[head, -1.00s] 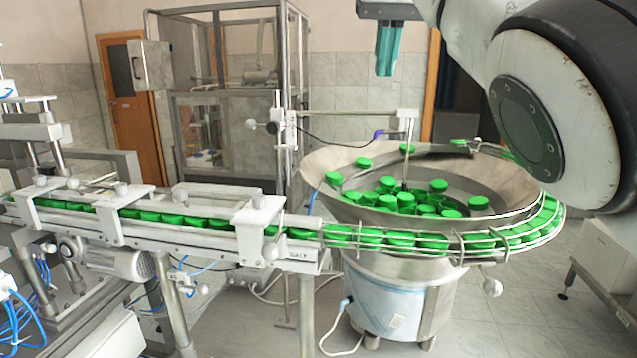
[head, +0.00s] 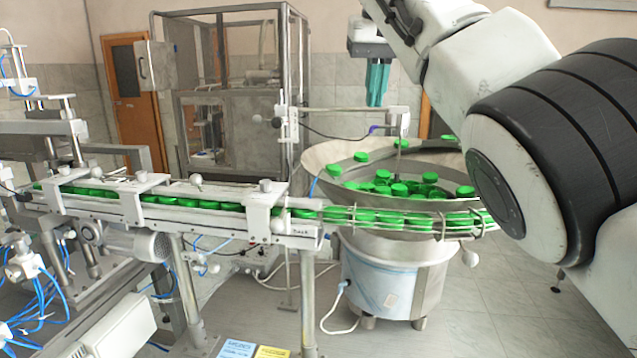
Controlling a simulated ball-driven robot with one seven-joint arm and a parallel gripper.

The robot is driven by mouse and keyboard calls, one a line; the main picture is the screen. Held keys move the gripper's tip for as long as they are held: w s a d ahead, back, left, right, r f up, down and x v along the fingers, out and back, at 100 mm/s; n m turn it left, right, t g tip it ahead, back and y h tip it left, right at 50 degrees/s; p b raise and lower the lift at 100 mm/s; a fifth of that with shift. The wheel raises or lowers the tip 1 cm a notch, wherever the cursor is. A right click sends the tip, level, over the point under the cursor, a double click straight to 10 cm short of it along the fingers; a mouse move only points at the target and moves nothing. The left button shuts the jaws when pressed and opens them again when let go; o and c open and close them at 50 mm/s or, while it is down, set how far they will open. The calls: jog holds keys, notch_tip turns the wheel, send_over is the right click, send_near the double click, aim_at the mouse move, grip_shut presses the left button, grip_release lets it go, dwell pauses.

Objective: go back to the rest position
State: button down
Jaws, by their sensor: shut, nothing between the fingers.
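My gripper (head: 376,104) shows at the top middle of the head view, with teal fingers pointing down. The fingers are together and hold nothing. It hangs in the air in front of the wall, above the level of the feeder bowl (head: 318,158) and clear of it. My arm comes in from the right and covers the right side of the bowl and the end of its outer track.
Green caps (head: 383,177) lie loose in the bowl, and more line the conveyor (head: 218,217) running left. A thin post with an arm (head: 345,110) stands below and beside my gripper. A metal-framed cabinet (head: 232,100) stands behind. Floor at lower right is clear.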

notch_tip(320, 180, down, 28)
jog(key=w+a+n+g+y+b, duration=0.1)
jog(key=w+a+n, duration=0.1)
jog(key=s+d+f, duration=0.1)
jog(key=s+f, duration=0.2)
jog(key=f, duration=0.5)
jog(key=s+d+f+g+b, duration=0.1)
jog(key=s+d+f, duration=0.1)
jog(key=s+f, duration=0.35)
jog(key=s+d+f, duration=0.1)
jog(key=s+f, duration=0.1)
jog(key=f, duration=0.8)
jog(key=s+d+f+m+b, duration=0.1)
jog(key=s+d+f, duration=0.3)
jog(key=s+f, duration=0.4)
jog(key=s+d+f+m, duration=0.1)
jog(key=s+d+f, duration=0.4)
jog(key=s, duration=0.6)
jog(key=s+d+f, duration=0.1)
jog(key=s+d, duration=0.2)
jog(key=s, duration=0.7)
jog(key=s+d+f+m+g+h+b, duration=0.1)
jog(key=s+d, duration=0.3)
jog(key=s, duration=0.6)
jog(key=shift+s+d+f, duration=0.2)
jog(key=shift+s+f, duration=0.05)
jog(key=shift+f, duration=0.25)
